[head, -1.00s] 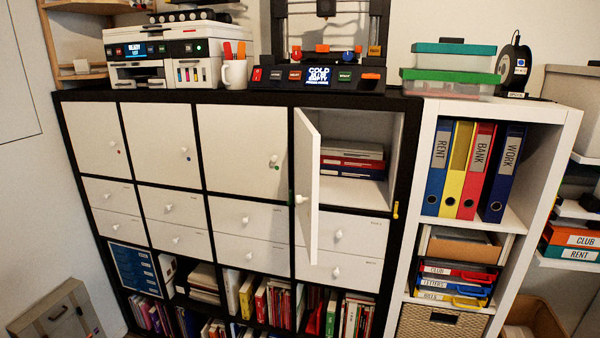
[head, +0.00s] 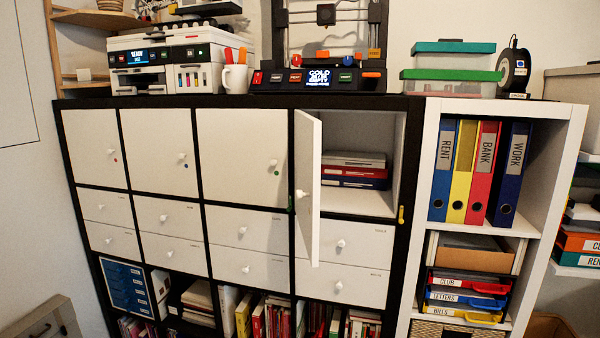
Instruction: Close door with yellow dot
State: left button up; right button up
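A white door (head: 310,225) on the rightmost upper compartment of the black shelf unit stands open, swung outward from its left side. A white knob (head: 303,195) shows on it. I cannot make out a yellow dot on this door. A small yellow piece (head: 401,214) sits on the black frame at the compartment's lower right. Inside the open compartment (head: 350,203) lies a stack of red, blue and grey boxes (head: 355,170). Neither of my grippers is in view.
Three shut doors to the left carry a red dot (head: 114,160), a blue dot (head: 184,155) and a green dot (head: 277,173). White drawers (head: 342,230) are below the open door. A white shelf (head: 427,170) with binders adjoins on the right. A printer (head: 150,65) stands on top.

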aim_at(308, 129)
jog(key=u, duration=0.7)
jog(key=i, duration=1)
jog(key=z, duration=0.1)
